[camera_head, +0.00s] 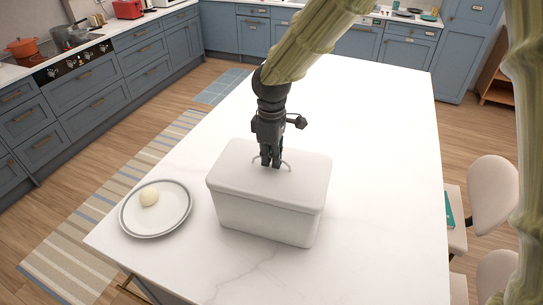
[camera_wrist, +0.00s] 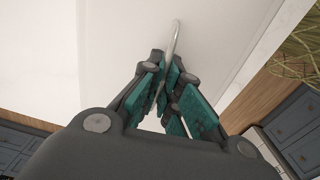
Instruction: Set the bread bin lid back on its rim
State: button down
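The white bread bin (camera_head: 265,218) stands on the white island top. Its white lid (camera_head: 232,165) is on top of it, looking level and lined up with the bin's walls; no clear gap shows along the near side. A thin loop handle (camera_head: 288,163) rises from the middle of the lid. My gripper (camera_head: 270,163) points down at the handle. In the wrist view the handle (camera_wrist: 176,38) runs between the teal-padded fingertips (camera_wrist: 168,75), which are close together on it. The far rim of the bin is hidden.
A grey-rimmed plate (camera_head: 156,224) with a pale round item (camera_head: 149,197) is left of the bin on the island top (camera_head: 380,190). The top is clear behind and right of the bin. Cream chairs (camera_head: 492,195) stand at the right edge.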

jog(key=shift+w+f, duration=0.1)
jog(key=shift+f, duration=0.5)
jog(key=c, duration=1.6)
grip_release()
jog(key=shift+c, duration=0.2)
jog(key=shift+r, duration=0.15)
notch_tip(320, 180, up, 13)
jog(key=b, duration=0.3)
jog(key=shift+b, duration=0.3)
